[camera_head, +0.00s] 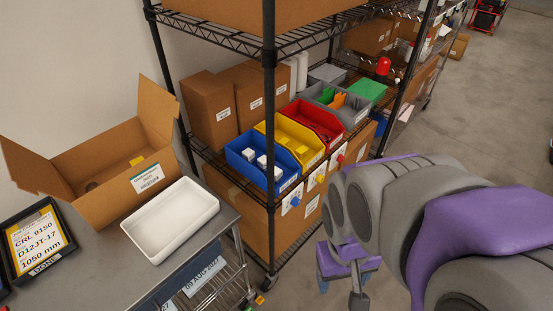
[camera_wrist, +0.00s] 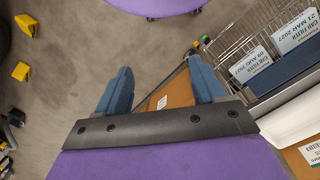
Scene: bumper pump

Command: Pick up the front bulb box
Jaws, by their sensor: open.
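In the head view, several small white boxes (camera_head: 262,162) stand in the blue bin (camera_head: 247,174) at the near end of the middle shelf. They look like the bulb boxes; their labels are too small to read. The wrist view does not show them. My gripper (camera_wrist: 160,68) is open, with two blue fingers wide apart and nothing between them. It points down toward the floor and a brown cardboard surface. In the head view my arm is to the right of the bins, apart from them.
A yellow bin (camera_head: 290,152), a red bin (camera_head: 314,128) and a grey bin (camera_head: 342,103) line the shelf. A black post (camera_head: 269,110) rises close to the blue bin. An empty white tray (camera_head: 170,221) and an open carton (camera_head: 95,170) sit on the grey table.

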